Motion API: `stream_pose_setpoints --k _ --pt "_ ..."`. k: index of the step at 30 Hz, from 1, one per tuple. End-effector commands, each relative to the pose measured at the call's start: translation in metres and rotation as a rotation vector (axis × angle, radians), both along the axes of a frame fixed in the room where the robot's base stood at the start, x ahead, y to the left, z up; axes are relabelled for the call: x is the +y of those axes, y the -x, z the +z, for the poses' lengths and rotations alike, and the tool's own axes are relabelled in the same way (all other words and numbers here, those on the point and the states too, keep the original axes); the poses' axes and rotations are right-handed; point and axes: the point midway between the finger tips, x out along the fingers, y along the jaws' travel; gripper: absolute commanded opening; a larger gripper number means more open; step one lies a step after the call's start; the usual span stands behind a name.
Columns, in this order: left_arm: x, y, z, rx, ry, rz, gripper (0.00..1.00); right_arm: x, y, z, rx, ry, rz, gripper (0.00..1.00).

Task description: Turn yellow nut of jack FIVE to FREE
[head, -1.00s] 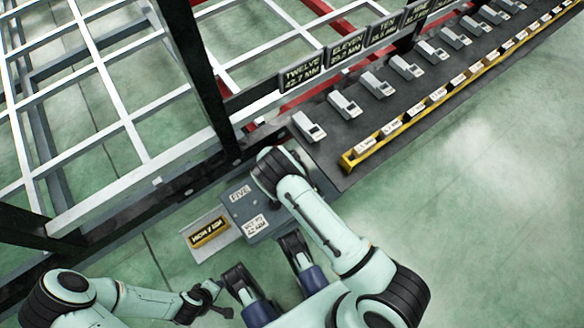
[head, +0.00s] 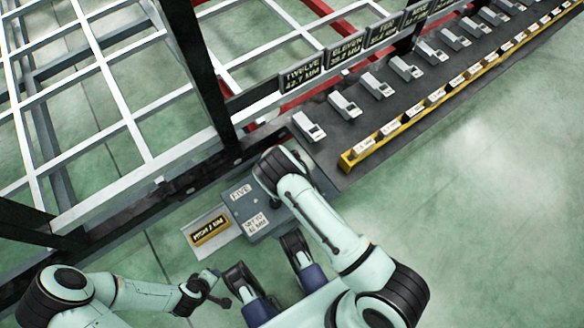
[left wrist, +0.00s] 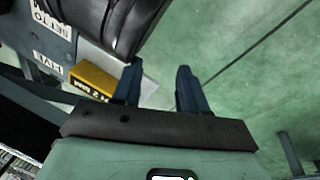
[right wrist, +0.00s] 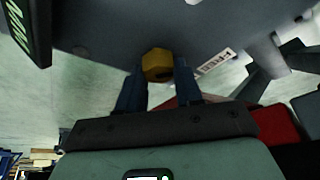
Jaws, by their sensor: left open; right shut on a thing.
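My right gripper (right wrist: 160,82) is shut on the nut, one blue finger on each side; in the head view my right arm hides both. My left gripper (head: 213,281) is open and empty, near the floor left of the jack; its fingers (left wrist: 160,82) stand apart in the left wrist view.
A yellow "PITCH 2 MM" block (head: 209,231) lies on a pale plate beside the jack. A dark mat (head: 352,133) carries a row of grey pieces and a yellow labelled rail (head: 380,137). The chassis frame (head: 205,90) stands behind. Green floor is clear at right.

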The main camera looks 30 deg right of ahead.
Motion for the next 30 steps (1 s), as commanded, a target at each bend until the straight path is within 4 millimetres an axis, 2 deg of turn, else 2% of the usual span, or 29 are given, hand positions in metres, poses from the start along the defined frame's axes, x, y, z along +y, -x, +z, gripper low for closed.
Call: stream_pose_setpoints --k 1,3,14,20,24,30 --pt "0.0 0.0 0.0 0.0 0.0 0.0 0.43 0.0 0.0 0.0 0.002 0.001 0.003 0.45" --pt "0.0 0.0 0.0 0.001 0.0 0.0 0.43 0.0 0.0 0.0 0.002 0.001 0.003 0.61" --pt "0.0 -0.002 0.004 -0.009 0.0 -0.001 0.43 0.001 0.001 0.005 0.0 0.001 0.002 0.61" --pt "-0.005 -0.023 0.028 -0.079 -0.001 -0.005 0.43 0.01 0.01 0.036 0.0 -0.001 0.004 0.61" --pt "-0.014 -0.008 0.042 -0.045 0.021 -0.022 0.43 0.018 0.02 0.068 -0.001 0.0 0.003 0.61" --pt "-0.025 0.014 0.055 0.014 0.05 -0.044 0.43 0.027 0.032 0.104 0.0 0.0 0.002 0.61"
